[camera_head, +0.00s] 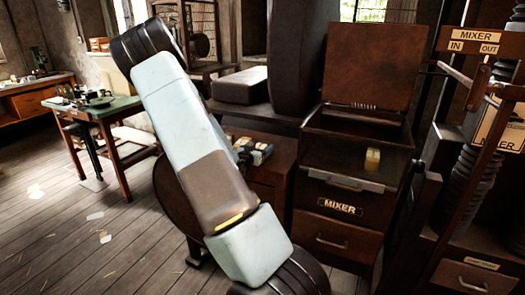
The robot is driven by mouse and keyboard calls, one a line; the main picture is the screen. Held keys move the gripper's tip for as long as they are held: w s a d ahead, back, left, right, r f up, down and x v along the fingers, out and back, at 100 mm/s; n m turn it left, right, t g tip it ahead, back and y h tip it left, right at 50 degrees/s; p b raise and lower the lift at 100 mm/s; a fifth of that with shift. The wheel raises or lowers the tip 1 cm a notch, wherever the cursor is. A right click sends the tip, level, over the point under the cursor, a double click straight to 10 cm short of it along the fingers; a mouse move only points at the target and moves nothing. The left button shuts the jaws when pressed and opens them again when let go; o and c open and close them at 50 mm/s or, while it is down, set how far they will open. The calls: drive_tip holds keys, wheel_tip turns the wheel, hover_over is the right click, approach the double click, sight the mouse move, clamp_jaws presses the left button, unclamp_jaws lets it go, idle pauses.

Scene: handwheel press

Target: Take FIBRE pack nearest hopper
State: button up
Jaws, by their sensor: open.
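A row of small packs (262,152) lies on a dark wooden surface just right of my arm, left of the hopper. Their ends look dark, blue and yellowish, and my arm hides part of the row. No label on them is readable, so I cannot tell which is FIBRE. The hopper (350,185) is a dark box marked MIXER with its lid raised. A small yellowish block (372,158) shows at its upper front; I cannot tell whether it is inside. My pale arm crosses the middle of the view; my gripper is not seen.
A press column with a MIXER IN/OUT sign (475,42) stands at the right. A dark cushion-like block (240,85) rests on a bench behind the packs. A green-topped table (118,108) stands at the left. The plank floor at left is open, with scattered papers.

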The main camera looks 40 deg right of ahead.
drive_tip(key=shift+w+d, duration=0.15)
drive_tip(key=shift+d, duration=0.1)
drive_tip(key=c, duration=1.1)
drive_tip(key=shift+r, duration=0.65)
drive_tip(key=s+a+r, duration=0.1)
drive_tip(key=r, duration=0.1)
drive_tip(key=s+a+r, duration=0.1)
drive_tip(key=a+r, duration=0.1)
drive_tip(key=r, duration=0.1)
drive_tip(key=s+a+r, duration=0.1)
drive_tip(key=r, duration=0.2)
drive_tip(key=shift+a, duration=0.25)
drive_tip(key=shift+s+a+r, duration=0.6)
drive_tip(key=shift+s+a, duration=0.2)
drive_tip(key=shift+a, duration=0.4)
drive_tip(key=shift+s+a+r, duration=0.65)
drive_tip(key=shift+s+a, duration=0.15)
drive_tip(key=shift+a, duration=0.4)
drive_tip(key=shift+s+a+r, duration=0.6)
drive_tip(key=shift+s+a, duration=0.2)
drive_tip(key=shift+a, duration=0.4)
